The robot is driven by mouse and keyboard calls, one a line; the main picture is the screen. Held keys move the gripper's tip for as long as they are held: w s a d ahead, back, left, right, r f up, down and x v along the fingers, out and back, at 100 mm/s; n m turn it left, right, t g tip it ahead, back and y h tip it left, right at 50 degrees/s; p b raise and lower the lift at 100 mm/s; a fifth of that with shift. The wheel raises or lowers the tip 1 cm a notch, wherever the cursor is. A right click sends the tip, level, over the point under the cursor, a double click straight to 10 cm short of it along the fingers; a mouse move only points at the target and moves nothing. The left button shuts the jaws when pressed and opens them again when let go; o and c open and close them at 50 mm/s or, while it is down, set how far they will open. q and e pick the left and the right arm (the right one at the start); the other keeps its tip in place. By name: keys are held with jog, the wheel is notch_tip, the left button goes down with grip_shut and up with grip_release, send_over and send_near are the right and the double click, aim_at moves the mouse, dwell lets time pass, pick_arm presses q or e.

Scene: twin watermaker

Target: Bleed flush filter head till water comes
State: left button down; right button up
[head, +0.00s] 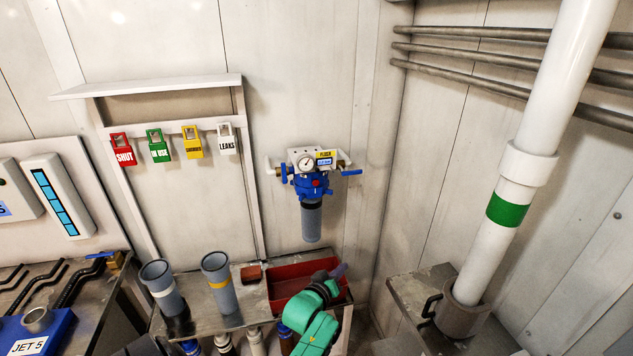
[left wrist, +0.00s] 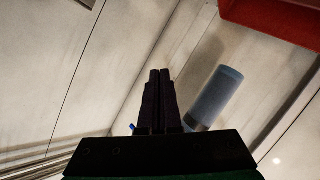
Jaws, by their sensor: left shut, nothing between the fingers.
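The flush filter head (head: 313,190) is mounted on the back wall. It is blue, with a red button (head: 316,183) on its front, a round gauge (head: 306,162) above and a yellow label. A grey-blue bowl (head: 311,222) hangs below. A blue lever (head: 351,172) sticks out to the right and another blue handle (head: 284,173) stands at the left. My left gripper (head: 340,270) is shut and empty, below and right of the bowl, in front of the red tray. In the left wrist view its closed fingers (left wrist: 158,75) are apart from the bowl (left wrist: 222,92). No water is visible.
A red tray (head: 285,273) and two grey cylinders (head: 163,287) (head: 219,282) stand on the bench below. Coloured tags (head: 158,147) hang on a rack at left. A white pipe with a green band (head: 507,210) rises at right. The wall around the filter is clear.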

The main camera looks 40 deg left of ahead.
aim_at(316, 183)
pick_arm(q)
jog(key=a+r+n+t+y, duration=0.1)
jog(key=a+r+n, duration=0.1)
jog(key=r, duration=0.7)
jog(key=a+r+n+t+y+p, duration=0.1)
jog(key=a+r, duration=0.3)
jog(key=r, duration=0.6)
jog(key=shift+n+t+y, duration=0.5)
jog(key=shift+n+t, duration=0.1)
jog(key=shift+n, duration=0.1)
jog(key=shift+f, duration=0.1)
jog(key=w+a+b, duration=0.1)
jog(key=a, duration=0.1)
jog(key=w+a+b, duration=0.1)
jog(key=w+a, duration=0.1)
jog(key=w+a+b, duration=0.2)
jog(key=a, duration=0.1)
jog(key=shift+a, duration=0.1)
jog(key=shift+w+a, duration=0.2)
jog(key=shift+a, duration=0.1)
